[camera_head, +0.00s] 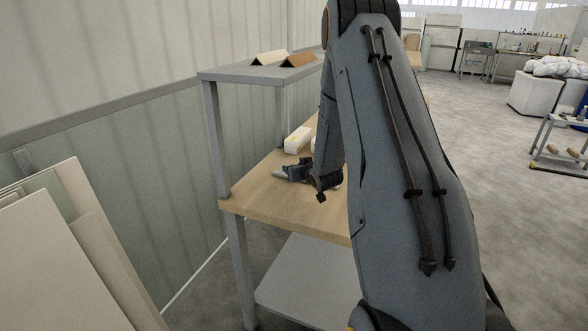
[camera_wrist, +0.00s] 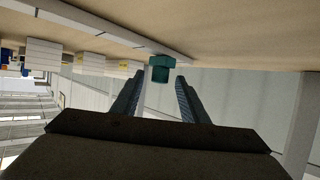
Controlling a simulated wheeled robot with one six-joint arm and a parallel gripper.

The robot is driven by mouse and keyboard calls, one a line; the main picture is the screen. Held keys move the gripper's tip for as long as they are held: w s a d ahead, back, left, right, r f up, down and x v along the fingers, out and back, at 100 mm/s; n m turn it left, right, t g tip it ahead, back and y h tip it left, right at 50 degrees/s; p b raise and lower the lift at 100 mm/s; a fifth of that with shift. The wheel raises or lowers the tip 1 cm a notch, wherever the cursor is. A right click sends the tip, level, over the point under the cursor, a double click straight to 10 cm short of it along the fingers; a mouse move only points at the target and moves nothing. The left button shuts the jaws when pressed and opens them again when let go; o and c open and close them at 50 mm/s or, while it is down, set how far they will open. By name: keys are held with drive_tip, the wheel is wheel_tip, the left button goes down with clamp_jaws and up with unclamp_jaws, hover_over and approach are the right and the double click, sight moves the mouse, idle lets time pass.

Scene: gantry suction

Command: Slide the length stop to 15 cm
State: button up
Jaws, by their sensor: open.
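The length stop looks to be the small teal block (camera_wrist: 160,68) in the wrist view, sitting against a pale rail (camera_wrist: 105,28) along the wooden bench top. My gripper (camera_wrist: 160,76) is open, with one finger on each side of the teal block in the picture. The block appears at or just beyond the fingertips; I cannot tell whether they touch. In the head view my gripper (camera_head: 280,174) is low over the bench (camera_head: 265,200), and the stop cannot be made out there. No scale marks are readable.
White blocks with yellow marks (camera_wrist: 88,62) stand in a row left of the stop in the wrist view. A pale block (camera_head: 297,140) lies on the bench behind my gripper. A grey shelf (camera_head: 235,74) above it holds two angled pieces. My arm hides the bench's right part.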

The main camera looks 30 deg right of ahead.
drive_tip(key=b+v, duration=0.1)
drive_tip(key=v, duration=0.6)
drive_tip(key=shift+s, duration=0.1)
drive_tip(key=s+a+g, duration=0.1)
drive_tip(key=a, duration=0.1)
drive_tip(key=s+a+g, duration=0.1)
drive_tip(key=a, duration=0.1)
drive_tip(key=s+a+g, duration=0.1)
drive_tip(key=a, duration=0.2)
drive_tip(key=shift+s+r, duration=0.1)
drive_tip(key=shift+s, duration=0.3)
drive_tip(key=s+a+g, duration=0.3)
drive_tip(key=s+a, duration=0.3)
drive_tip(key=s, duration=0.3)
drive_tip(key=s+a+r+n+g+y, duration=0.1)
drive_tip(key=s+a+g, duration=0.2)
drive_tip(key=s+a, duration=0.3)
drive_tip(key=s+a+g, duration=0.3)
drive_tip(key=s+a, duration=0.3)
drive_tip(key=s, duration=0.7)
drive_tip(key=shift+s+a+r+g+y, duration=0.3)
drive_tip(key=shift+g, duration=0.1)
